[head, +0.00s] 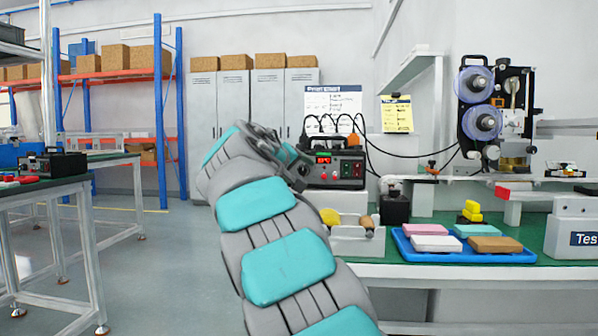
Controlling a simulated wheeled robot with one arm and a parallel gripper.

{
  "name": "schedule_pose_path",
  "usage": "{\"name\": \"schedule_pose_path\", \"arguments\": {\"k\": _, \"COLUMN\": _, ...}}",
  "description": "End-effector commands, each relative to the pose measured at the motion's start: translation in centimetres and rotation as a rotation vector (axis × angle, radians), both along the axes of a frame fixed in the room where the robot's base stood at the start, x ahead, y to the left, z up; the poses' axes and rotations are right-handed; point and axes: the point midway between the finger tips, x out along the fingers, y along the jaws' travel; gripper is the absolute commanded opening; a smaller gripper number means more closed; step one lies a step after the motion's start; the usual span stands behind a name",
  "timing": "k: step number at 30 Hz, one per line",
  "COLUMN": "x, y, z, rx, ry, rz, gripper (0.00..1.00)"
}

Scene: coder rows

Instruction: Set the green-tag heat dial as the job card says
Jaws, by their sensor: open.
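A dark control box (337,168) with a red lit display (323,160) stands on a white stand on the right bench. Its front has small knobs and green and red spots, too small to tell which is the green-tag dial. My gripper (299,170) is at the left edge of this box and overlaps it in the picture. Its jaws are small and partly hidden, and nothing shows between them. A yellow card (396,114) and a white sheet (333,103) hang on the wall behind. Their writing is too small to read, and I cannot tell which is the job card.
Black cables loop above the box. A blue tray (462,256) with coloured blocks, a black block (395,209) and a white bin (357,242) stand on the green bench. A reel machine (492,112) is at right. Open floor lies left of my arm.

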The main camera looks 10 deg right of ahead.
Motion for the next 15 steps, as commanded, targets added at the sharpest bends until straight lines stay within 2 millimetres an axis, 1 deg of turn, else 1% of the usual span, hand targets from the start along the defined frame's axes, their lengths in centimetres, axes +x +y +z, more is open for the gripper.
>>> {"name": "schedule_pose_path", "arguments": {"k": 7, "x": 0.08, "y": -0.10, "z": 0.00, "rx": 0.000, "ry": 0.000, "rz": 0.000, "gripper": 0.66}}
{"name": "schedule_pose_path", "arguments": {"k": 15, "x": 0.07, "y": -0.11, "z": -0.02, "rx": 0.000, "ry": 0.001, "rz": -0.001, "gripper": 0.36}}
